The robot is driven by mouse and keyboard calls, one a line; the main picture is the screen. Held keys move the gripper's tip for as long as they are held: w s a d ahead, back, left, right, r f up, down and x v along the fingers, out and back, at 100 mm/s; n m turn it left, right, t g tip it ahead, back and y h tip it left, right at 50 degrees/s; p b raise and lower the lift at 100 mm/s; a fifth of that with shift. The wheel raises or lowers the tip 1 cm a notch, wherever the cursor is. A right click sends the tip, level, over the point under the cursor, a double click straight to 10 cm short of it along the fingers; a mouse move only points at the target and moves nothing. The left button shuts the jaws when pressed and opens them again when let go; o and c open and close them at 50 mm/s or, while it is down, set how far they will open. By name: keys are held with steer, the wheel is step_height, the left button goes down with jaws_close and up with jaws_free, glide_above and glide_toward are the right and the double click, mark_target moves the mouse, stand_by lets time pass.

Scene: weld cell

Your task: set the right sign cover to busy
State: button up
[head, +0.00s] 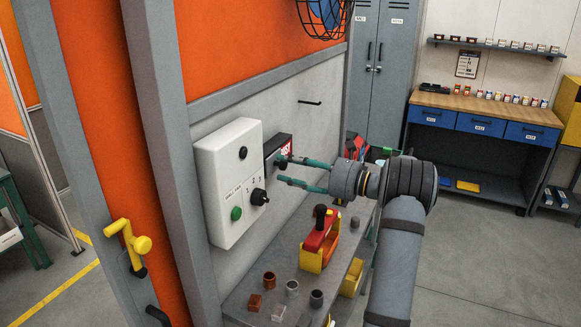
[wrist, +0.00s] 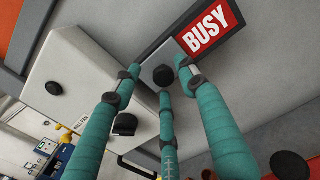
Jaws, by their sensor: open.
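The sign (head: 285,143) is a dark-framed panel on the wall just right of the white control box. In the wrist view the red BUSY field (wrist: 208,29) is uncovered at the upper right. Beside it is the grey sign cover (wrist: 148,72) with a round black knob (wrist: 163,76). My gripper (head: 281,171) is at the sign, its teal fingers pointing at the wall. In the wrist view the spread fingertips (wrist: 158,70) stand around the knob. I cannot tell whether any finger touches it. In the head view the fingers and frame hide most of the cover.
Below, a grey bench (head: 250,296) holds a red-and-yellow caddy (head: 318,246) and several small cups. Open floor lies to the right.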

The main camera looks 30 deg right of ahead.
steer(key=shift+s, duration=0.1)
steer(key=v, duration=1.2)
steer(key=shift+a, duration=0.1)
